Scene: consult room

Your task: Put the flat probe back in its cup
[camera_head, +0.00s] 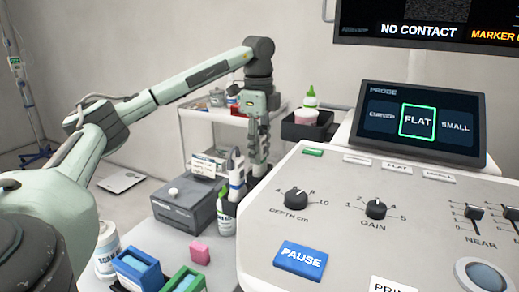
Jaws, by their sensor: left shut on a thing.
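My left gripper (257,150) points straight down near the console's left edge, with its fingers close together. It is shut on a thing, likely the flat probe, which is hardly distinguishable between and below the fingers. I cannot tell which cup is the flat probe's. The screen (418,122) has FLAT framed in green. My right gripper is out of view.
The console (340,240) with knobs and a PAUSE key fills the right. A grey box (185,208), a pink block (199,252), a blue holder (138,270) and a white tub (107,250) are at lower left. A white cart (190,125) stands behind.

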